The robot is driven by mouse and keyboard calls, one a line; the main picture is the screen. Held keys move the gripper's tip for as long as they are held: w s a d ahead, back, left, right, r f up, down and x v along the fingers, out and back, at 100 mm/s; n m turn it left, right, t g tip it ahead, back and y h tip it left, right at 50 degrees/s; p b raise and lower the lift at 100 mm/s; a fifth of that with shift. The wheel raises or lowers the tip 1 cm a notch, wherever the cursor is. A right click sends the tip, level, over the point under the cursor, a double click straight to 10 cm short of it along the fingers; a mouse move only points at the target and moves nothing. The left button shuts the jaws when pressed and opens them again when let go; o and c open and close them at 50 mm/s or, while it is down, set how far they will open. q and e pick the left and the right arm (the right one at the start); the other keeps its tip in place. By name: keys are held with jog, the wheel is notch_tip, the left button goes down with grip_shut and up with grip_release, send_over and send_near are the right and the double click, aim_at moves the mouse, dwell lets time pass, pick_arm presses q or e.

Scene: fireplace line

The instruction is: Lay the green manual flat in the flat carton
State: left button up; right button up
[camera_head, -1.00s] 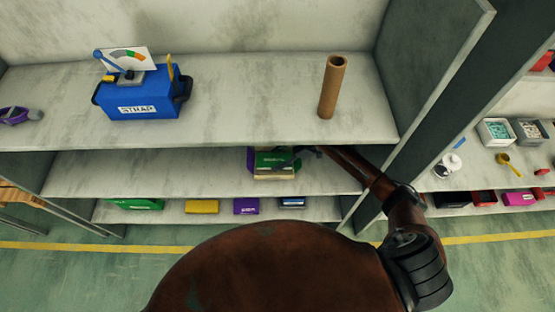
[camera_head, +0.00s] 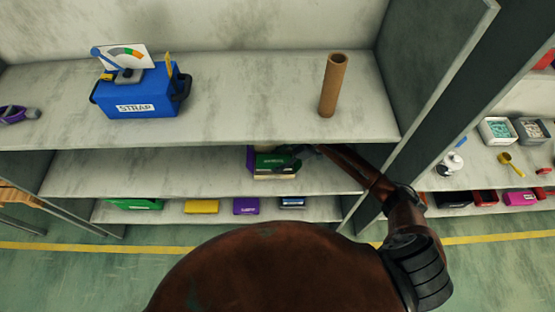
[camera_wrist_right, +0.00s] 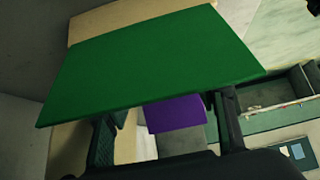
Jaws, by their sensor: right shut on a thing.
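The green manual (camera_head: 276,163) is on the middle shelf level, under the top shelf's front edge. It fills much of the right wrist view (camera_wrist_right: 150,62). My right gripper (camera_head: 302,153) reaches in from the right and is shut on the manual; its dark fingers (camera_wrist_right: 165,135) show below it. A tan, cardboard-coloured thing shows under the manual's front edge (camera_head: 275,177) and past its far edge in the wrist view (camera_wrist_right: 135,17). It may be the flat carton; the manual hides most of it. I cannot tell whether they touch. My left gripper is not in view.
A purple item (camera_wrist_right: 175,113) is close by, partly hidden. The top shelf (camera_head: 240,100) overhangs, with a blue STRAP box (camera_head: 138,100) and a cardboard tube (camera_head: 333,86). An upright panel (camera_head: 425,75) stands right. The middle shelf's left part (camera_head: 140,172) is clear.

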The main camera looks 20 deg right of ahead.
jog(key=o, duration=1.5)
jog(key=shift+c, duration=0.2)
jog(key=shift+r+p, duration=0.85)
jog(key=shift+r, duration=0.25)
jog(key=shift+s+a+p, duration=0.15)
jog(key=shift+s+p, duration=0.3)
jog(key=shift+s, duration=0.1)
jog(key=shift+s+a+p, duration=0.15)
jog(key=shift+s+p, duration=0.3)
jog(key=shift+s, duration=0.05)
jog(key=s+p, duration=0.1)
jog(key=s, duration=0.1)
jog(key=s+a+p, duration=0.1)
jog(key=s+p, duration=0.1)
jog(key=shift+s+a, duration=0.15)
jog(key=shift+s, duration=0.1)
jog(key=shift+s+a+p, duration=0.2)
jog(key=shift+s+p, duration=0.25)
jog(key=shift+s, duration=0.3)
jog(key=shift+s+a+p, duration=0.25)
jog(key=shift+s+p, duration=0.2)
jog(key=shift+s, duration=0.3)
jog(key=shift+s+a+p, duration=0.2)
jog(key=shift+s+p, duration=0.25)
jog(key=shift+s, duration=0.55)
